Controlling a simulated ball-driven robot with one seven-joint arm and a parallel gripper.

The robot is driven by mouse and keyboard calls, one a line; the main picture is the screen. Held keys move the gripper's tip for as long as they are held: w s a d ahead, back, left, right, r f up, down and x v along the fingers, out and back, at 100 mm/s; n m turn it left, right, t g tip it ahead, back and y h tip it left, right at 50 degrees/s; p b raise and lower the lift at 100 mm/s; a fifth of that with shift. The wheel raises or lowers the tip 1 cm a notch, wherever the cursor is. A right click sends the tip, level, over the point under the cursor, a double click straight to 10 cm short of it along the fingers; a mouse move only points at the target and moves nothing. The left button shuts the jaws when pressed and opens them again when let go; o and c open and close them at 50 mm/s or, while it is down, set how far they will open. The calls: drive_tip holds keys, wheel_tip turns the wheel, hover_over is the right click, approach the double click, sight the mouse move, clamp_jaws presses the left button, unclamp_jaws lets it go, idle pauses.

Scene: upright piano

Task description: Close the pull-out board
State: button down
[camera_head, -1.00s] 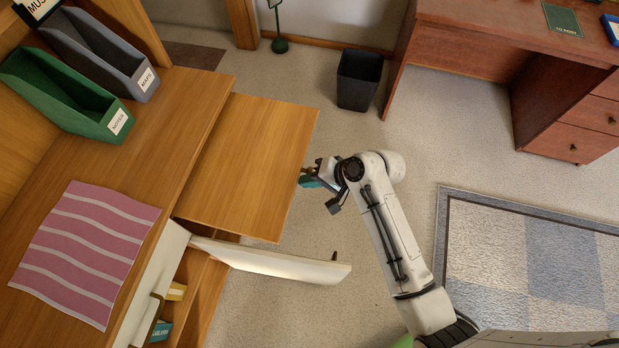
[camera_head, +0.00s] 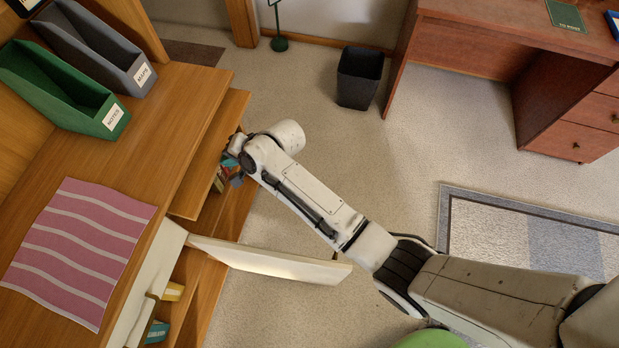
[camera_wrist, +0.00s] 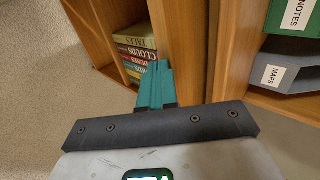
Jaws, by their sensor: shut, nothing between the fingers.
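The pull-out board (camera_head: 222,122) is a wooden panel under the desk top of the piano-side unit in the head view. Only a narrow strip of it sticks out past the top's edge. My gripper (camera_head: 232,170) is at the strip's outer edge, partly hidden by my wrist. In the wrist view, the teal fingers of my gripper (camera_wrist: 155,85) are together and empty, close to a wooden edge. I cannot tell whether they touch the board.
A white door (camera_head: 270,261) stands open below the board, near my arm. Books (camera_wrist: 135,50) sit on a shelf beneath. A pink striped cloth (camera_head: 80,250) and file holders (camera_head: 75,100) lie on the top. A black bin (camera_head: 359,78) stands on clear carpet.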

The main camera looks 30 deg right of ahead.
sight(205, 155)
drive_tip(key=w+a+b, duration=0.2)
drive_tip(key=w+a, duration=0.2)
drive_tip(key=shift+w+a+f, duration=0.1)
drive_tip(key=shift+w+a, duration=0.2)
drive_tip(key=shift+w+r, duration=0.1)
drive_tip(key=shift+r, duration=0.15)
drive_tip(key=shift+a+r, duration=0.1)
drive_tip(key=shift+a, duration=0.05)
